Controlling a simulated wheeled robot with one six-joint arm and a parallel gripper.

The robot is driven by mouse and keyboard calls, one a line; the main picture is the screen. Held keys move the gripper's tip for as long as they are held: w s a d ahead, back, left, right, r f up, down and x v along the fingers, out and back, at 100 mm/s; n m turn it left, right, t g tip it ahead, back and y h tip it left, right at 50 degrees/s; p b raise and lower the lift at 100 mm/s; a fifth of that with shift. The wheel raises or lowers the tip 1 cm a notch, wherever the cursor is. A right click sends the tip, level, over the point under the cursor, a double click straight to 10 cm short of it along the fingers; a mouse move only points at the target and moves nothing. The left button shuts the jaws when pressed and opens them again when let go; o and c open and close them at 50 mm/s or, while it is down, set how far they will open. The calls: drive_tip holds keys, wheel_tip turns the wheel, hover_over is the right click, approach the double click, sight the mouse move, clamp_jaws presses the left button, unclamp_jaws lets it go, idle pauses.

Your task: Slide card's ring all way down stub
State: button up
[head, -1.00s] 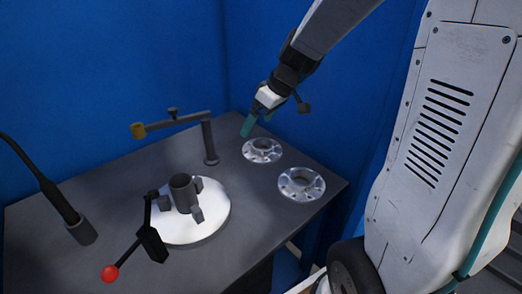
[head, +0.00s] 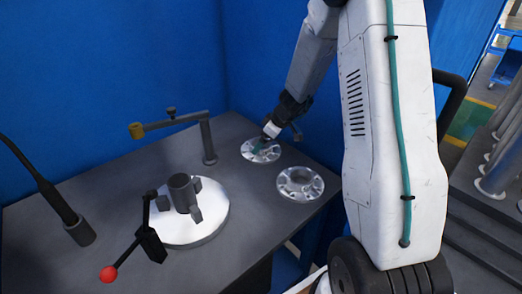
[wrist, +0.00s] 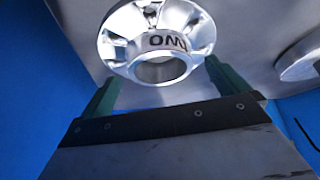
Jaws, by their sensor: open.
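Two silver flanged rings lie flat on the dark table: a far ring (head: 250,157) and a near ring (head: 300,184). My gripper (head: 259,149) is open over the far ring. In the wrist view a flanged ring (wrist: 125,60) sits between and beyond the green fingers of my gripper (wrist: 165,88); upside-down lettering on it looks like "TWO". Whether the fingers touch it, I cannot tell. A dark upright stub (head: 181,188) stands bare on a white round plate (head: 205,220) at the table's middle. No card shows in these views.
A grey post with a swing arm (head: 185,124) and yellow tip stands behind the stub. A black lever with a red knob (head: 108,273) is at its front left. A dark stalk (head: 45,190) rises at the left. Blue walls close the back. Table between stub and rings is clear.

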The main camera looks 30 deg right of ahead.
drive_tip(key=shift+w+a+f, duration=0.2)
drive_tip(key=shift+w+f, duration=0.1)
drive_tip(key=shift+f, duration=0.2)
drive_tip(key=c, duration=1.9)
drive_tip(key=shift+r, duration=0.1)
drive_tip(key=shift+c, duration=1.2)
